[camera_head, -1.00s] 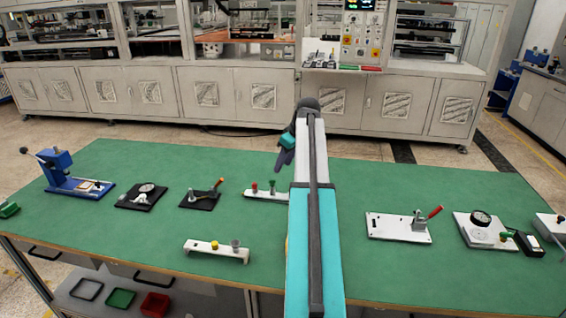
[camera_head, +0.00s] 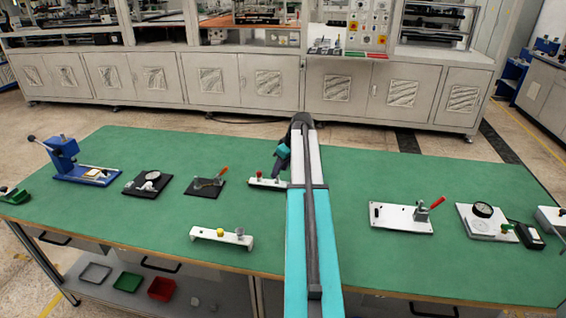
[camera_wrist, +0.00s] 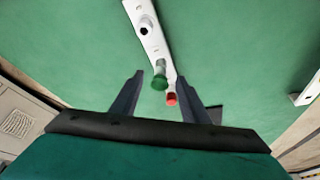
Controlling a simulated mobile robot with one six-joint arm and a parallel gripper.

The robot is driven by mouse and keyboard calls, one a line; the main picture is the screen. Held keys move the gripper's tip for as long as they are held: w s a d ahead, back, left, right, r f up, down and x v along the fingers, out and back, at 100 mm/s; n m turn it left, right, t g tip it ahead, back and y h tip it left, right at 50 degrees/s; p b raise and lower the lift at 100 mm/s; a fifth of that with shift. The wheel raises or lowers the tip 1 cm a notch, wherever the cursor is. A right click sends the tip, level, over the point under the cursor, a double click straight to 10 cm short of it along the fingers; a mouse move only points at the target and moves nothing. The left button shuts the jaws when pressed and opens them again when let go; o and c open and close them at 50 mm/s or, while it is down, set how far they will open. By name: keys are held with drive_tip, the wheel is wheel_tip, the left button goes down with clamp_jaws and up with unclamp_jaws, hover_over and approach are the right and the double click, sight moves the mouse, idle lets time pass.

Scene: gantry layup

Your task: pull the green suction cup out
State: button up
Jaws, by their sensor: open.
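The green suction cup (camera_wrist: 159,81) stands on a white bar (camera_wrist: 148,30) in the wrist view, between my open fingers as seen from there. A red suction cup (camera_wrist: 171,98) is close beside it, nearer the right finger. My gripper (camera_wrist: 160,76) is open and holds nothing. Its height above the cup is hard to tell, and no contact shows. In the head view my gripper (camera_head: 280,158) hangs over the right part of the white bar (camera_head: 264,184). The red cup (camera_head: 259,175) shows at left there, and the green one is hidden behind my gripper.
A black plate with an orange-handled clamp (camera_head: 205,187) is at left. A white plate with a red-handled clamp (camera_head: 400,218) is at right.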

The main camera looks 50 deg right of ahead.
drive_tip(key=shift+x, duration=1.75)
drive_tip(key=shift+c, duration=0.3)
drive_tip(key=shift+p, duration=0.3)
clamp_jaws()
